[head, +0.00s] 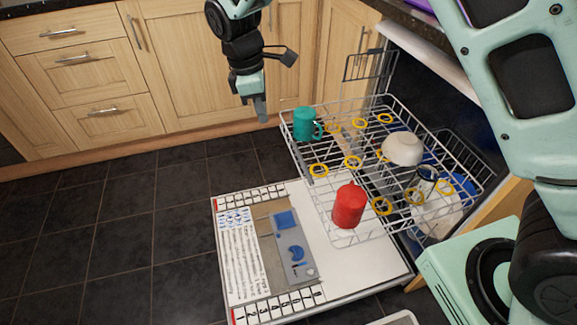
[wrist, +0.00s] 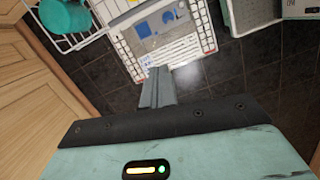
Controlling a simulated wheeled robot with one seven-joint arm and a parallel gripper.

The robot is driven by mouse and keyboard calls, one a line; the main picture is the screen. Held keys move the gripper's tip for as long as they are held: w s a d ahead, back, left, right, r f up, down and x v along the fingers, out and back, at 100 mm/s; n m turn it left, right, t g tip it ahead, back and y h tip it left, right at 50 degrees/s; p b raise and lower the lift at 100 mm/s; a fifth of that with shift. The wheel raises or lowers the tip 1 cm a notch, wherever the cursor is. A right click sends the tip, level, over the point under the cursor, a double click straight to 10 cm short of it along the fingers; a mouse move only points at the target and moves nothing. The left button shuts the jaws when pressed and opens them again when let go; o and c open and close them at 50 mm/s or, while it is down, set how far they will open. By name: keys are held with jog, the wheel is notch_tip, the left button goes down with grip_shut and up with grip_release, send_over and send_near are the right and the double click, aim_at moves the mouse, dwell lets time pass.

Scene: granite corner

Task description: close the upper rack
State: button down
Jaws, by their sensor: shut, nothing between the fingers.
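The upper rack (head: 297,143) is a white wire rack pulled out of the dishwasher, above the open door (head: 350,270). It holds a teal mug (head: 304,123), a red mug (head: 349,206) and a white bowl (head: 402,148). My gripper (head: 261,108) is shut and empty. It is in the air just left of and behind the rack's far left corner, near the teal mug, apart from the rack as far as I can tell. In the wrist view the shut fingers (wrist: 157,88) point over the floor toward the door; the teal mug (wrist: 66,14) and a rack corner show at upper left.
Wooden cabinets (head: 90,60) with metal handles stand behind my gripper. The dishwasher opening lies right of the rack, under the dark counter. A lower rack with dishes (head: 440,215) is partly hidden below. The dark tiled floor (head: 110,210) on the left is clear.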

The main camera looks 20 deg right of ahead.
jog(key=w+d+f+n+h+b, duration=0.1)
jog(key=w+f+n+h+b, duration=0.15)
jog(key=w+f, duration=0.45)
jog(key=d+r+b+x, duration=0.1)
jog(key=d+b+x, duration=0.1)
jog(key=x, duration=1.1)
jog(key=shift+s+y+b, duration=0.4)
jog(key=shift+y+b, duration=0.05)
jog(key=shift+b, duration=0.4)
jog(key=shift+d+f, duration=0.1)
jog(key=shift+d, duration=0.1)
jog(key=d+p, duration=0.9)
jog(key=d, duration=2.5)
jog(key=shift+d, duration=0.35)
